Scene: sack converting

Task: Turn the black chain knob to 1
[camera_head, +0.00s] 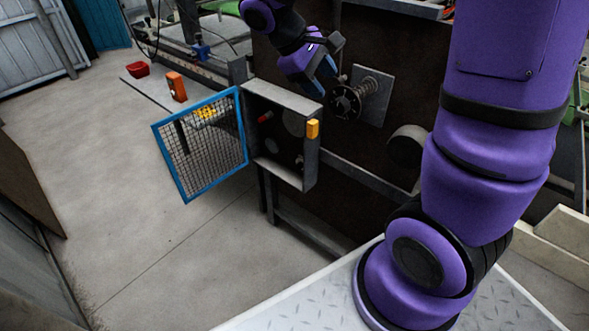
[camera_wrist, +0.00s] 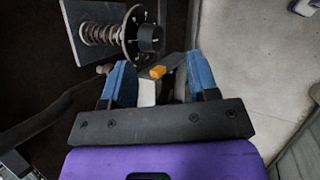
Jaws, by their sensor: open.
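A black round knob (camera_head: 345,102) with a flanged disc sits at the end of a coil spring on a grey square plate (camera_head: 373,88), fixed to a dark panel. In the wrist view the knob (camera_wrist: 150,38) shows above and between the fingers, nearer the left one, apart from both. Any numbers or pointer on it are too small to read. My gripper (camera_head: 325,80) is just up and left of the knob in the head view, partly in front of the panel. In the wrist view my gripper (camera_wrist: 157,70) has its blue fingers apart with nothing held between them.
The handle also shows beyond my fingers (camera_wrist: 157,72). A grey roller end (camera_head: 407,145) protrudes right.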

